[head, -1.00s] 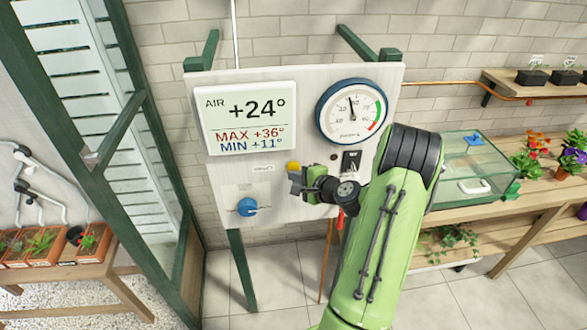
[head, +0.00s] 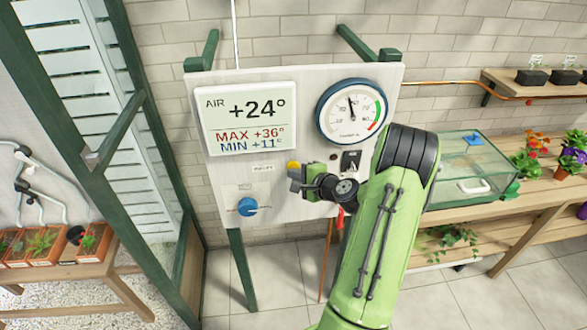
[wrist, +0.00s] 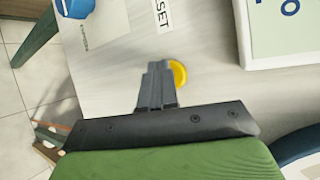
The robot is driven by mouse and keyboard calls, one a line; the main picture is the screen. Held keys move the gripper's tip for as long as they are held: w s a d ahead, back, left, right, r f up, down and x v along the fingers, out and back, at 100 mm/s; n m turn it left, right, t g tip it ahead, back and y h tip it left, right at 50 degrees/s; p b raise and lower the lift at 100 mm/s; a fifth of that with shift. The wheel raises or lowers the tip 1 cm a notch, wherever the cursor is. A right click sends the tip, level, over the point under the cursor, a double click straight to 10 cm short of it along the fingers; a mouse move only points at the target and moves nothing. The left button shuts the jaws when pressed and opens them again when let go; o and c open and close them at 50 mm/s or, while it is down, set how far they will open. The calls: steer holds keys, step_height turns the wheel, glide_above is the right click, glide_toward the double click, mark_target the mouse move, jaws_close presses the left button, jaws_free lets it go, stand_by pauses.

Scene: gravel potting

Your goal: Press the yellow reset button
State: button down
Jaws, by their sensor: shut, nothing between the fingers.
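The yellow reset button (head: 293,165) sits on the pale panel (head: 300,82), below the right side of the AIR display. My gripper (head: 294,176) is shut and empty in front of the panel, just below the button in the head view. In the wrist view the round yellow button (wrist: 178,73) shows just beyond and to the right of my closed fingertips (wrist: 157,68), partly hidden by them. A label ending in "SET" (wrist: 163,14) is beside it. I cannot tell whether the fingertips touch the button or the panel.
The display (head: 247,117) reads AIR +24°, MAX +36°, MIN +11°. A round gauge (head: 351,111), a blue knob (head: 247,207) and a dark switch (head: 350,160) share the panel. A glass case (head: 465,165) stands on the bench at right.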

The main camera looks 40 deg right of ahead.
steer(key=shift+w+d, duration=0.1)
steer(key=shift+w, duration=0.05)
stand_by(0.4)
steer(key=shift+s+a+b, duration=0.55)
steer(key=shift+s, duration=0.25)
steer(key=s+a+b, duration=0.1)
steer(key=s, duration=0.1)
steer(key=s+a+b, duration=0.1)
steer(key=s+a, duration=0.1)
steer(key=shift+s+b, duration=0.1)
steer(key=shift+b, duration=0.3)
steer(key=shift+d, duration=0.1)
stand_by(0.3)
